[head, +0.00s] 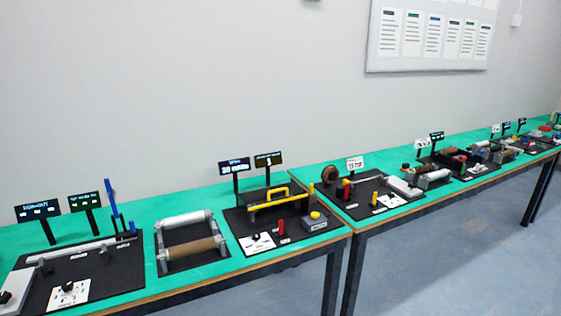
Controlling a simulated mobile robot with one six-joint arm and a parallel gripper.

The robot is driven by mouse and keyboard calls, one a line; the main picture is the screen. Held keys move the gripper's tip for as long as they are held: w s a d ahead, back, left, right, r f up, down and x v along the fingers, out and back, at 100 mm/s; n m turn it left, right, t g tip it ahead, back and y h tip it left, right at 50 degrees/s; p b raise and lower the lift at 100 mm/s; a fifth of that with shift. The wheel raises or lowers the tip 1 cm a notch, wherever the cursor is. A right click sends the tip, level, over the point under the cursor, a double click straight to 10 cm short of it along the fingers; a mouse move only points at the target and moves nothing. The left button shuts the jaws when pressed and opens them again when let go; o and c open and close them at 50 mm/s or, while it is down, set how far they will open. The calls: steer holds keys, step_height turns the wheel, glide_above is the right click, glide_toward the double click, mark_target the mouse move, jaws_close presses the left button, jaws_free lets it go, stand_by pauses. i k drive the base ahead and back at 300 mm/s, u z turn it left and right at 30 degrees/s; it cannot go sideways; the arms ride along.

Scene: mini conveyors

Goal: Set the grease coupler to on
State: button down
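No label that I can read names the grease coupler, so I cannot tell which part it is or how it is set. Several black station boards with small controls stand on green benches. The nearest boards carry a white panel with a dark knob (68,287), a blue upright lever (112,198), a yellow handle bar (269,198), a red peg (281,228) and a grey box with a yellow button (315,221). Farther right are a brown wheel (330,174) and a yellow peg (375,198). My gripper is not in view.
The near green bench (222,198) runs along the wall and meets a second bench (300,166) going back right. Rollers (184,219) sit between boards. Small sign displays (37,211) stand on posts. Blue-grey floor (450,260) is clear at the lower right.

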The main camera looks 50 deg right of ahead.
mark_target(313, 195)
steer(key=u, duration=2)
steer(key=k, duration=0.1)
steer(key=z, duration=3.6)
steer(key=i, duration=0.55)
steer(key=z, duration=0.15)
steer(key=k, duration=0.55)
steer(key=u, duration=0.2)
